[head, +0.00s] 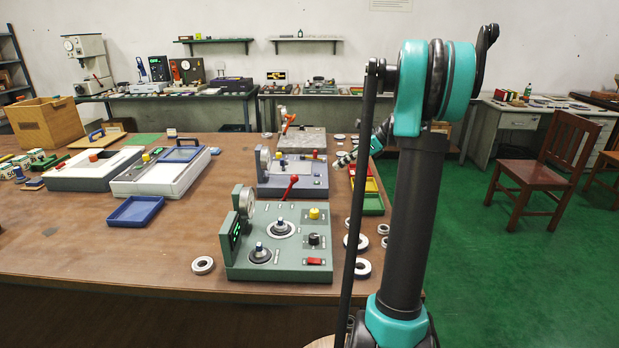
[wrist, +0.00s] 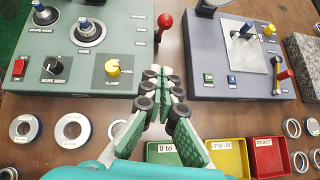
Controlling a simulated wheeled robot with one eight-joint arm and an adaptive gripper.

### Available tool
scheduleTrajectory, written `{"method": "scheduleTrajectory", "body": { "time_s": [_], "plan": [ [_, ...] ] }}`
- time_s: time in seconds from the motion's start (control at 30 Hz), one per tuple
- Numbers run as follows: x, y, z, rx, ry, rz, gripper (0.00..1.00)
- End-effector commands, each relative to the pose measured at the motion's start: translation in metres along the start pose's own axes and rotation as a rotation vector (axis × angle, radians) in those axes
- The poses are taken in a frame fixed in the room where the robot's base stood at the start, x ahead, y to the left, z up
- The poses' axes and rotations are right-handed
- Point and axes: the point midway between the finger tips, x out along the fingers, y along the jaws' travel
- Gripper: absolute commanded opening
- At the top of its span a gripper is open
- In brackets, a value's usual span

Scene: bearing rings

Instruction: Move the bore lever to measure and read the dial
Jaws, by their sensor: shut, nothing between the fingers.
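The green bore gauge box (head: 290,270) stands near the table's front edge; it fills the upper left of the wrist view (wrist: 120,75). The red-knobbed lever (head: 291,184) rises from its far edge, and its knob (wrist: 165,20) is above my fingertips in the wrist view. The round dial (head: 247,202) is edge-on, so its needle cannot be read. A ring sits around the middle post (head: 283,228). A yellow clamp knob (wrist: 113,68) is left of my fingers. My gripper (wrist: 156,88) is shut and empty, apart from the lever; its tips also show in the head view (head: 342,161).
A blue-grey gauge box (wrist: 240,60) stands beside the green one. Green (wrist: 175,153), yellow (wrist: 226,157) and red (wrist: 268,155) bins lie below my fingers in the wrist view. Loose rings (wrist: 73,130) lie on the table. A blue tray (head: 135,211) is at left.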

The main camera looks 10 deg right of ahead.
Motion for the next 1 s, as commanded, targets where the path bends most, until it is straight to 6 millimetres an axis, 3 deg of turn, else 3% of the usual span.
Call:
{"method": "scheduleTrajectory", "body": {
  "time_s": [0.23,0.37,0.83,1.0],
  "plan": [
    [0.003,0.000,0.000,0.000,0.002,0.001,0.00],
    [0.015,0.000,0.000,-0.001,0.002,0.001,0.00],
    [0.104,0.001,0.000,-0.001,0.002,0.003,0.00],
    [0.119,0.001,0.018,-0.001,0.002,0.003,0.00]
  ]
}}
